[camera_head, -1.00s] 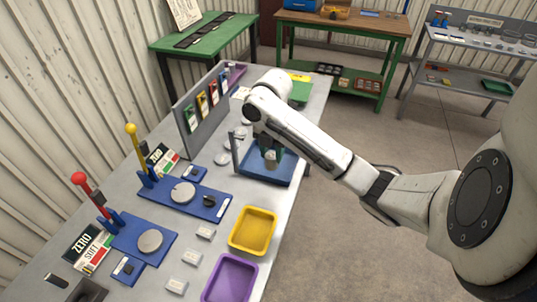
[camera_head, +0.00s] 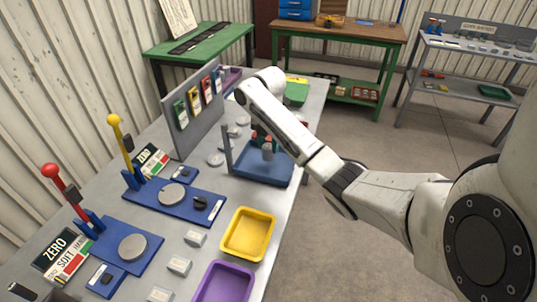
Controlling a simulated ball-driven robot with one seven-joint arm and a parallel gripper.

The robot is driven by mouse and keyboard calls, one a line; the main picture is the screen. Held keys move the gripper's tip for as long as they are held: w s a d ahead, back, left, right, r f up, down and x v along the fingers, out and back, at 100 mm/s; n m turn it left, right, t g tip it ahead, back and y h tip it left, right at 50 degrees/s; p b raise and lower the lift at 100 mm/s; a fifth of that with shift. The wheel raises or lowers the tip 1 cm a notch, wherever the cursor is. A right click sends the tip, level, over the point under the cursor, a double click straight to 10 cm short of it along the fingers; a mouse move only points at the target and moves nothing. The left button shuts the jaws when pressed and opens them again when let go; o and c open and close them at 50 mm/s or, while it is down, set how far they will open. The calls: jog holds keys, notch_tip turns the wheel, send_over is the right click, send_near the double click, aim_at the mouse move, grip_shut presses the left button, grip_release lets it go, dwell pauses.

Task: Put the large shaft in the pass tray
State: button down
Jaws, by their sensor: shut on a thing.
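My forearm hides part of the area behind. A yellow tray (camera_head: 228,245) and a purple tray (camera_head: 203,292) stand nearer along the bench's right edge. I can read no label that marks the pass tray.
Left of the trays are two blue gauge bases (camera_head: 150,203) with red (camera_head: 50,170) and yellow (camera_head: 114,120) lever knobs. Small grey blocks (camera_head: 179,265) lie between. A grey upright rack (camera_head: 178,140) stands behind. The floor right of the bench is clear.

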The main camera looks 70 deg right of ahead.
aim_at(269, 145)
jog(key=shift+d+f+p, duration=0.2)
jog(key=shift+f+p, duration=0.2)
jog(key=shift+f, duration=1.35)
jog(key=shift+w+f, duration=0.1)
jog(key=c, duration=0.6)
grip_release()
jog(key=shift+f, duration=0.1)
jog(key=shift+c, duration=0.2)
notch_tip(269, 145, up, 12)
jog(key=p, duration=0.3)
